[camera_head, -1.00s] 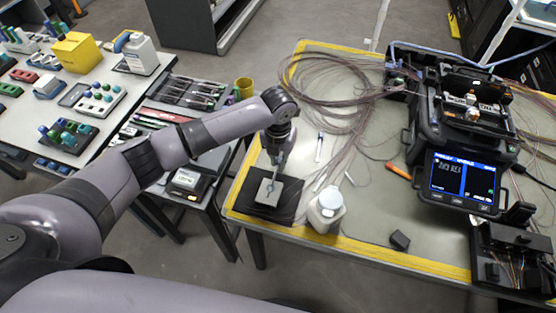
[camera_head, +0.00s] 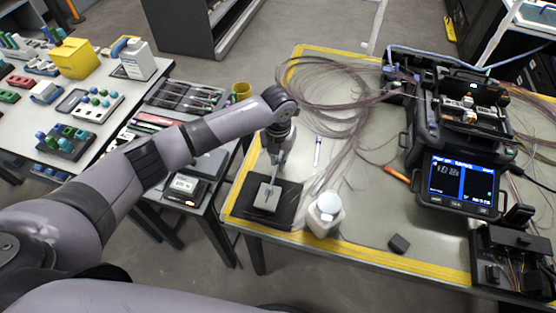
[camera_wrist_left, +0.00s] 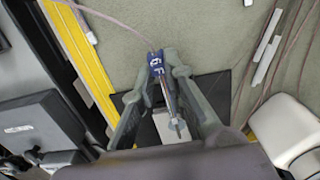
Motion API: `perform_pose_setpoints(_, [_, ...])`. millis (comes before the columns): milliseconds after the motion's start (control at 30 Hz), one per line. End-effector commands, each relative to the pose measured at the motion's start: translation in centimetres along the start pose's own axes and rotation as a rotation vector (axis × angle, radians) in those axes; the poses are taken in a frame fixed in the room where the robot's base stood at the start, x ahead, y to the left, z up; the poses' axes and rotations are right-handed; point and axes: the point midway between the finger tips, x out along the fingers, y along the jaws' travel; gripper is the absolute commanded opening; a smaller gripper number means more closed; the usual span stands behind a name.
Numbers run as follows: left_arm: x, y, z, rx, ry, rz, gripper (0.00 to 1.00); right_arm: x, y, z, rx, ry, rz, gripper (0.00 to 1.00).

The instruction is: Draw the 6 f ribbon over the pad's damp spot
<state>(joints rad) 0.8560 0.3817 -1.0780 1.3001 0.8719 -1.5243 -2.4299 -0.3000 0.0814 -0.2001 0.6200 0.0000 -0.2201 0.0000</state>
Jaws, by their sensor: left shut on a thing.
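My left gripper (camera_head: 275,157) is low over the pad (camera_head: 262,204), a light grey square on a black base (camera_head: 288,206) at the table's near left corner. In the left wrist view its fingers (camera_wrist_left: 162,62) are shut on the 6 f ribbon at a blue-and-white printed piece (camera_wrist_left: 155,63). A thin strand runs from there to the upper left. A slim, pale end (camera_wrist_left: 172,105) points back between the fingers, above the pad (camera_wrist_left: 168,128). A small dark mark shows on the pad; I cannot tell whether it is the damp spot, or whether the ribbon touches it. My right gripper is out of view.
A white bottle (camera_head: 325,214) stands close to the right of the pad. Loose fibre coils (camera_head: 325,90) lie behind. The splicer (camera_head: 460,140) with its lit screen stands at the right.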

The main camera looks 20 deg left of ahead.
Motion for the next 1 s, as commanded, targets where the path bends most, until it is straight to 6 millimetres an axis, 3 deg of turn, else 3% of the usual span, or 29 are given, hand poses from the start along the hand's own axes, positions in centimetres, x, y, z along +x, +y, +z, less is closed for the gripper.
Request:
perform_pose_setpoints(367, [-0.4,-0.1,0.0,0.0,0.0,-0.001,0.0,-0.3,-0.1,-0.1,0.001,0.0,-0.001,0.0])
perform_pose_setpoints(1000, [-4.2,0.0,0.1,0.001,0.0,0.0,0.0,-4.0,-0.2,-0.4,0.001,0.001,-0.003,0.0])
